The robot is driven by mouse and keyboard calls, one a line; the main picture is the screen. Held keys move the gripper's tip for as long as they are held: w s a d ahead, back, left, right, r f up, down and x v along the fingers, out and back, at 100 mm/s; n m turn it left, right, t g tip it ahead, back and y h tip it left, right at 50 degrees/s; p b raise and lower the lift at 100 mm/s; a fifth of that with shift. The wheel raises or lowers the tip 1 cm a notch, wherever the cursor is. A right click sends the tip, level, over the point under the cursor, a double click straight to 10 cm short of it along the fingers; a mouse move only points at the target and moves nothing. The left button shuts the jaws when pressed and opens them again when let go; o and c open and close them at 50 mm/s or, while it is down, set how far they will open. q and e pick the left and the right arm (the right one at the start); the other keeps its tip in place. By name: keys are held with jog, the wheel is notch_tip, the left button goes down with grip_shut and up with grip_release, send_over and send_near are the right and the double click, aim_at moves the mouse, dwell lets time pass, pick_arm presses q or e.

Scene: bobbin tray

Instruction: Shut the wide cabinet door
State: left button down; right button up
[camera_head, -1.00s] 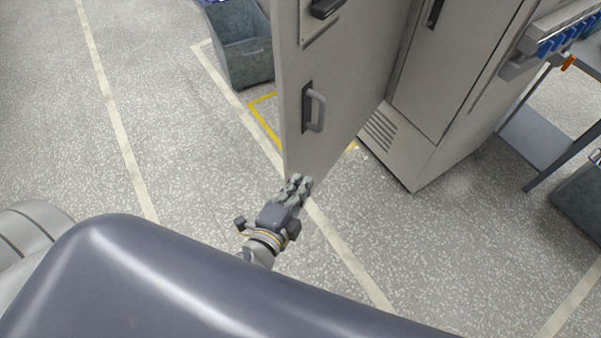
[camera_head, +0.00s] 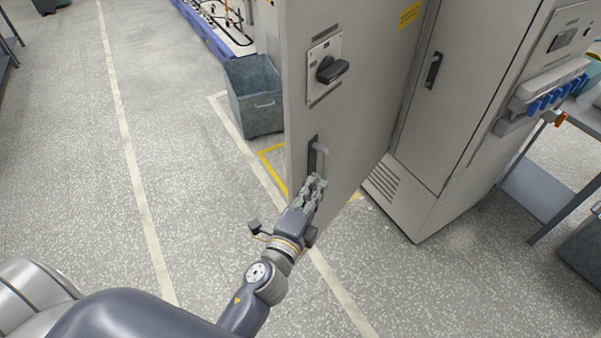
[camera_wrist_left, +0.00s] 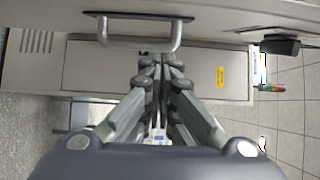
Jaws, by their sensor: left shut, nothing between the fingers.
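The wide cabinet door (camera_head: 345,115) is a pale grey panel that stands open, swung out from the cabinet (camera_head: 450,130). It carries a grey bar handle (camera_head: 322,155) low down and a black rotary switch (camera_head: 331,69) above it. My left gripper (camera_head: 318,183) is shut and empty, with its fingertips just below the handle in the head view. In the left wrist view the shut fingers (camera_wrist_left: 161,62) point toward the door, and the handle (camera_wrist_left: 140,42) lies just ahead. I cannot tell whether they touch the door. My right gripper is not in view.
A grey-green bin (camera_head: 254,98) stands on the floor behind the door. A narrower cabinet door (camera_head: 465,75) with a black handle is closed. A table (camera_head: 550,190) stands at the right.

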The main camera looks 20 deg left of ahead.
pick_arm(q)
jog(key=shift+w+a+p, duration=0.2)
jog(key=shift+w+a, duration=0.05)
jog(key=shift+a, duration=0.4)
jog(key=shift+w+a+p, duration=0.15)
jog(key=shift+w+a, duration=0.1)
jog(key=shift+a, duration=0.4)
jog(key=shift+w+a+p, duration=0.2)
jog(key=shift+w+a, duration=0.05)
jog(key=shift+a, duration=0.4)
